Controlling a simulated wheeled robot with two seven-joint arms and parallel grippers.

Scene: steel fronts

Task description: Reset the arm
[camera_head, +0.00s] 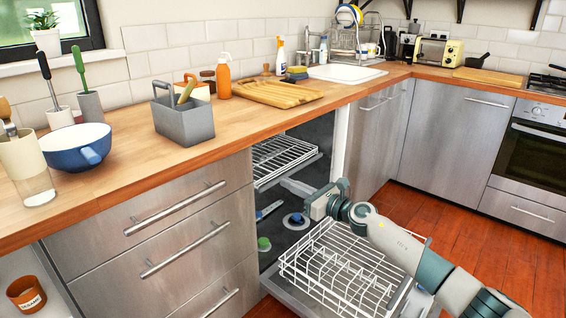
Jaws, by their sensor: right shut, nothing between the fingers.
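My right arm reaches in from the lower right. Its gripper (316,207) is shut and empty, at the opening of the dishwasher, above the pulled-out lower rack (345,275). The white wire lower rack looks empty. The upper rack (282,158) sits inside the dishwasher cavity and also looks empty. The gripper and forearm cover part of the lower rack and the cavity's right side. My left gripper is not in view.
The wooden counter (130,165) runs above the steel drawers (175,230). It holds a blue bowl (75,150), a grey caddy (184,118), an orange spray bottle (223,78) and a wooden board (275,92). Open floor (455,245) lies at the right, before the oven (535,165).

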